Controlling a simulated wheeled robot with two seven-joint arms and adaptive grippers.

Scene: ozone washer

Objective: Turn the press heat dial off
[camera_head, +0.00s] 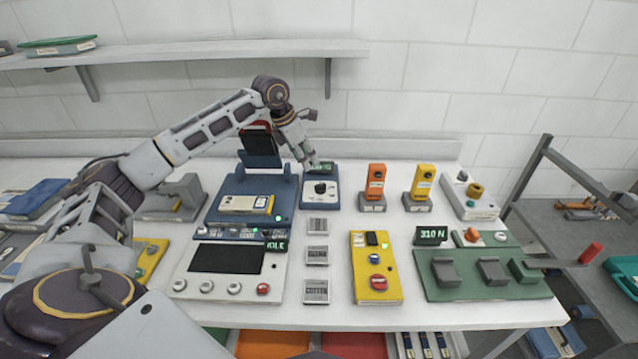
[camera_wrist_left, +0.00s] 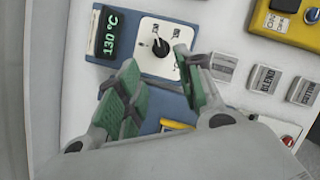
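The press heat dial (camera_head: 320,188) is a black knob on a white plate on a small blue box, in the middle back of the table. In the left wrist view the dial (camera_wrist_left: 161,47) has a white pointer mark, and the display (camera_wrist_left: 111,33) reads 130 °C. My left gripper (camera_head: 310,163) is above and behind the dial, over the display. In the left wrist view its green-padded fingers (camera_wrist_left: 157,65) are apart with nothing between them, the dial showing near the gap between the tips. They do not appear to touch it. My right gripper is not in view.
The blue press (camera_head: 232,192) stands just left of the dial box. Orange (camera_head: 375,182) and yellow (camera_head: 423,180) upright devices stand right of it. Small grey label blocks (camera_head: 317,255) lie in front. A shelf (camera_head: 200,50) runs along the wall behind.

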